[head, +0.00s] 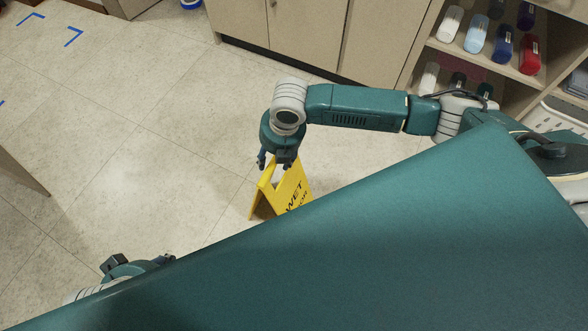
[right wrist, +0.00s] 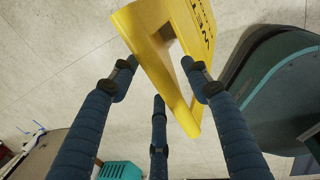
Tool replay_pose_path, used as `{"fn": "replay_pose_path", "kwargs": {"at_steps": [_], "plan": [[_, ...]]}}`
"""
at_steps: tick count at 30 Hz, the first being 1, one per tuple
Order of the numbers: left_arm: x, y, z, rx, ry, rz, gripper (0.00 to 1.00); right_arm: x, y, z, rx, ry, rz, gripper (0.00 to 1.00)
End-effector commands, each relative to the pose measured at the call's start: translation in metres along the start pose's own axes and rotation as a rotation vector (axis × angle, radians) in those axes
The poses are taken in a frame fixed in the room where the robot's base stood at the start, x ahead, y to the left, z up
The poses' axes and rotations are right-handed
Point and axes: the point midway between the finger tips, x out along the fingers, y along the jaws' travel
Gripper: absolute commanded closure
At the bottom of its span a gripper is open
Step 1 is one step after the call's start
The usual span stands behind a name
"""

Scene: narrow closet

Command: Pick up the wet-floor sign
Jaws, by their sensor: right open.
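The yellow wet-floor sign (head: 292,186) stands on the tiled floor as an upright A-frame, its lower right part hidden behind my teal body. My right gripper (head: 275,164) is directly above its top edge, fingers pointing down. In the right wrist view the sign (right wrist: 150,38) lies across the top, its top edge running between the spread fingers of the right gripper (right wrist: 161,82). The gripper is open; I cannot tell whether a finger touches the sign. My left gripper (head: 140,264) shows only partly at the lower left, its fingers mostly hidden.
Beige cabinets (head: 306,32) line the back. A shelf (head: 500,62) with several coloured bottles stands at the upper right, with a white basket (head: 556,116) below it. Blue tape marks (head: 73,37) lie on the floor at the upper left. The floor left of the sign is clear.

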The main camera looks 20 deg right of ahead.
Motion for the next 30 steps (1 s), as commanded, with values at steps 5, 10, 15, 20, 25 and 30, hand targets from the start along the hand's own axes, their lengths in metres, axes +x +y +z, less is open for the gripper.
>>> {"fn": "replay_pose_path", "kwargs": {"at_steps": [5,10,15,20,25,30], "plan": [[0.0,0.0,0.0,0.0,0.0,0.0,0.6,-0.001,0.0,0.0,0.0,0.0,0.0,0.67],[0.0,0.0,0.0,0.0,0.001,0.0,0.6,-0.001,0.0,0.0,0.0,0.0,0.0,1.0],[0.0,0.0,0.0,0.0,0.001,0.0,0.6,-0.002,0.001,0.0,0.0,0.0,0.003,1.0],[-0.001,0.0,-0.001,0.0,0.001,0.0,0.6,-0.004,0.002,0.0,0.0,0.0,0.004,1.0],[-0.005,0.0,-0.002,0.0,0.001,0.0,0.6,-0.016,0.005,0.001,0.0,0.0,0.006,1.0],[-0.003,0.0,-0.005,0.0,-0.002,0.001,0.6,-0.043,0.011,0.001,-0.001,-0.002,0.008,1.0]]}}
